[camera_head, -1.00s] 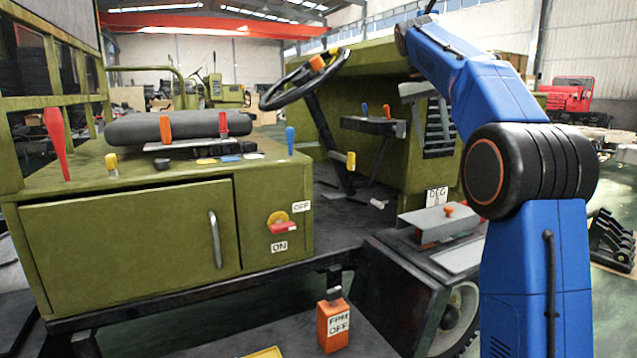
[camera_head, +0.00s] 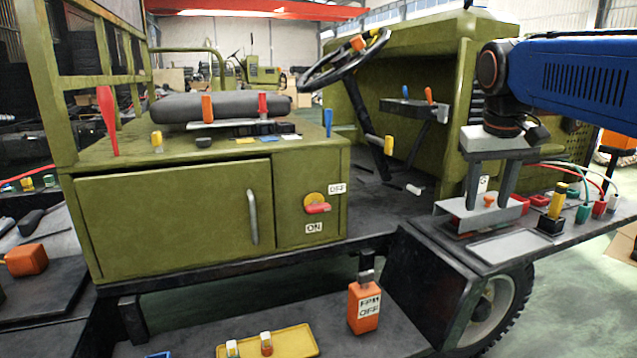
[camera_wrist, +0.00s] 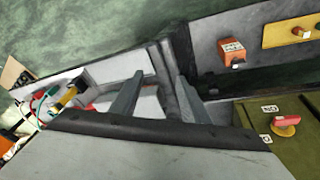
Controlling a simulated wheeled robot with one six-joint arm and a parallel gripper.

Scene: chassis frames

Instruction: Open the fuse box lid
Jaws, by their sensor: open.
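A low grey metal box with an orange knob (camera_head: 488,201) on its lid (camera_head: 455,210) sits on the dark fender of the green vehicle; I take it as the fuse box. Its lid looks shut. My gripper (camera_head: 491,200) points down over the box, open, with one finger to each side of the knob. Whether the fingers touch the knob or lid cannot be told. In the wrist view my gripper (camera_wrist: 161,82) shows two spread grey fingers with a pale surface and a bit of red between them. The knob is not clear there.
A flat grey plate (camera_head: 508,247) lies in front of the box. To the right stand a yellow-and-black plug (camera_head: 556,208) and several red and green connectors with cables. A green cabinet with a red switch (camera_head: 318,208) and an orange box (camera_head: 364,305) are to the left.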

